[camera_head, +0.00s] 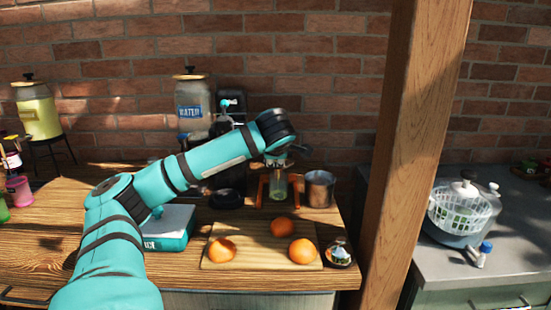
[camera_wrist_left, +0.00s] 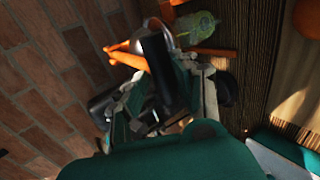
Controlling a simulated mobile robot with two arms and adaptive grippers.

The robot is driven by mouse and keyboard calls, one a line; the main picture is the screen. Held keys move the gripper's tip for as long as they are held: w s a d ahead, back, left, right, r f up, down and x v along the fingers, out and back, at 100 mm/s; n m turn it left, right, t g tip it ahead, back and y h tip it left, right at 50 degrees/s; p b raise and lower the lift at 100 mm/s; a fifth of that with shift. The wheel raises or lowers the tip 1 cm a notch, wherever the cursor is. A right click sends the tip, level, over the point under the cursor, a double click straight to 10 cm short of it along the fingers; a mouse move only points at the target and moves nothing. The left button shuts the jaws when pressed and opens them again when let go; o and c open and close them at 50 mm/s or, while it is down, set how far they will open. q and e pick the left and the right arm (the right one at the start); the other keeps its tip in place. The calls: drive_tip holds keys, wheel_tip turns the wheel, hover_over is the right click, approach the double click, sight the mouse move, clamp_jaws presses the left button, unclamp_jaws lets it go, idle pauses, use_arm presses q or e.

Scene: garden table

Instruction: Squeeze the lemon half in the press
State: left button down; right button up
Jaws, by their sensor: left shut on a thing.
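The press (camera_head: 263,190) has an orange frame and stands at the back of the wooden table, largely behind my left wrist. A clear greenish glass (camera_head: 279,186) stands within its frame and shows in the wrist view (camera_wrist_left: 195,28). The orange frame also shows in the wrist view (camera_wrist_left: 128,57). My left gripper (camera_head: 284,156) is at the top of the press, shut on what seems to be its lever; the grasp itself is dark and partly hidden. I cannot make out the lemon half. My right gripper is in neither view.
A metal cup (camera_head: 319,188) stands close right of the press. Oranges (camera_head: 283,227) lie on a cutting board (camera_head: 262,255) in front, with a small bowl (camera_head: 340,253) beside it. A water jar (camera_head: 193,107) stands behind my arm. A wooden post (camera_head: 415,130) rises on the right.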

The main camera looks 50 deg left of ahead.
use_arm(q)
drive_tip(key=shift+s+d+f+b, duration=0.1)
drive_tip(key=shift+f+b, duration=0.4)
drive_tip(key=shift+f, duration=0.55)
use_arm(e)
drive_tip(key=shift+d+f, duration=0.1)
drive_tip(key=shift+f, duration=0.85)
use_arm(q)
drive_tip(key=c, duration=1.3)
unclamp_jaws()
drive_tip(key=shift+o, duration=0.8)
drive_tip(key=shift+w+a+f, duration=0.2)
drive_tip(key=shift+a, duration=0.05)
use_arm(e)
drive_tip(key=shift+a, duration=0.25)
use_arm(q)
drive_tip(key=v, duration=1.2)
drive_tip(key=shift+r, duration=0.25)
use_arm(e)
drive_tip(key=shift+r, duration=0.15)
use_arm(q)
drive_tip(key=shift+d, duration=0.1)
